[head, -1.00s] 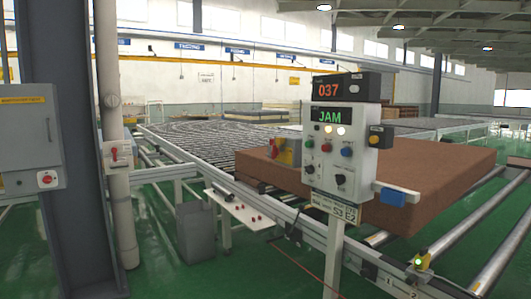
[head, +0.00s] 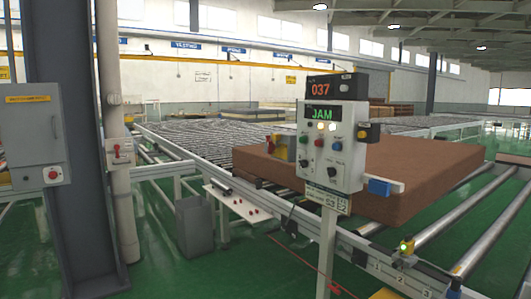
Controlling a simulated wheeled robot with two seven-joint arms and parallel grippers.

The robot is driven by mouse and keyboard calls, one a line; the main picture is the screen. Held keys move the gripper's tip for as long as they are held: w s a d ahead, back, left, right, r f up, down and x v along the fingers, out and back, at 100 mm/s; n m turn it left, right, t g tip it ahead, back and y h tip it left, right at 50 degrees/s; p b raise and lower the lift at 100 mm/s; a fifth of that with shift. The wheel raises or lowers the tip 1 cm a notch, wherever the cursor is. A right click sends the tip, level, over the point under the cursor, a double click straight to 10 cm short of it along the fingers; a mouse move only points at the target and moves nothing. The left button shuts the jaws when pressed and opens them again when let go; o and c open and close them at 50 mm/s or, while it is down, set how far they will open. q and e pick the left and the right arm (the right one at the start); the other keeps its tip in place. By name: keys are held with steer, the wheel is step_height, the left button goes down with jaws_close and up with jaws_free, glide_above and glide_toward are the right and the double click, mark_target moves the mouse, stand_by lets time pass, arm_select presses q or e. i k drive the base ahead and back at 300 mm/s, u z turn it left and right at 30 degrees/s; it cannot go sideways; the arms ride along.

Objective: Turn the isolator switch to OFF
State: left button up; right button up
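A grey wall cabinet (head: 30,128) with a yellow label strip hangs at the left on a dark column. A round red knob on a white plate (head: 53,174) sits at its lower right; its setting is too small to read. A small red-and-white switch box (head: 118,153) is fixed to the pale pipe right of the column; its marking is also unreadable. I cannot tell for certain which of the two is the isolator switch. A white control post panel (head: 331,146) shows "JAM" in green, with lit lamps, coloured buttons and black rotary knobs. Neither gripper is in view.
A thick brown mattress (head: 415,182) lies on the roller conveyor behind the panel. Metal conveyor rails (head: 480,222) run across the right front. A grey bin (head: 194,228) stands beside a small white shelf (head: 240,203). Some green floor (head: 160,270) shows between column and post.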

mark_target(271, 147)
steer(key=u, duration=1.6)
steer(key=i, duration=1.85)
steer(key=z, duration=0.25)
